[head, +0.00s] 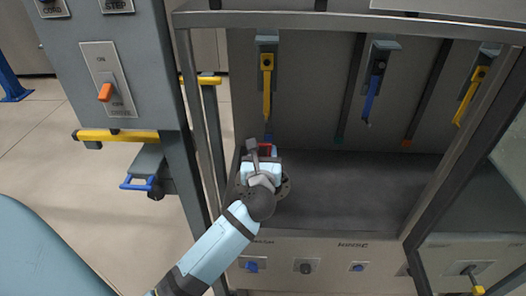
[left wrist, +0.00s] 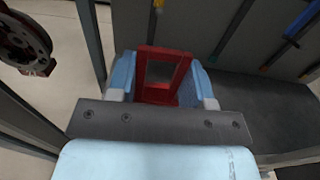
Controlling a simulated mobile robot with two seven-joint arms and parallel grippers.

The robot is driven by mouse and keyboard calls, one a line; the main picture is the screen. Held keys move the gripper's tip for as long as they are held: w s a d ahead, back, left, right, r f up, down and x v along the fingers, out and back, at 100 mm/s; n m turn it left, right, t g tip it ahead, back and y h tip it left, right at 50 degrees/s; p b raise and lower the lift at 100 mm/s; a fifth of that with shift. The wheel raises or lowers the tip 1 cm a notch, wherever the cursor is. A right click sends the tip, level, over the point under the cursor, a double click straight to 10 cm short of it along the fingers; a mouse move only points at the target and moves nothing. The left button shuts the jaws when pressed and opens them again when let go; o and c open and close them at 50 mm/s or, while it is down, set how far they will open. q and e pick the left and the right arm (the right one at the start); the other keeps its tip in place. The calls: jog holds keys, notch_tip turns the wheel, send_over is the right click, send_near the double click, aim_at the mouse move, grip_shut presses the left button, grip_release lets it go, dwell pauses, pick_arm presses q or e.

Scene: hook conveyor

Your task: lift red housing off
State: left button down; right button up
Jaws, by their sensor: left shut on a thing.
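The red housing (head: 265,147) is mostly hidden behind my left gripper (head: 262,158) in the head view. In the left wrist view the housing (left wrist: 146,62) is a red rectangular frame with an open middle. The light-blue fingers of my left gripper (left wrist: 161,85) stand on both sides of it and are shut on it. In the head view it is just below a yellow hook (head: 267,85) on the left of the conveyor. I cannot tell whether it touches any hook. My right gripper is not in view.
A blue hook (head: 372,92) and another yellow hook (head: 471,92) hang to the right. Grey frame posts (head: 200,120) stand close on the left, by a panel with an orange switch (head: 105,92). The dark shelf (head: 345,190) right of my gripper is clear.

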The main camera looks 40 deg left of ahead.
pick_arm(q)
jog(key=shift+f, duration=0.15)
jog(key=shift+s, duration=0.1)
jog(key=v, duration=0.6)
jog(key=shift+d, duration=0.15)
dwell(1.0)
jog(key=shift+s, duration=0.15)
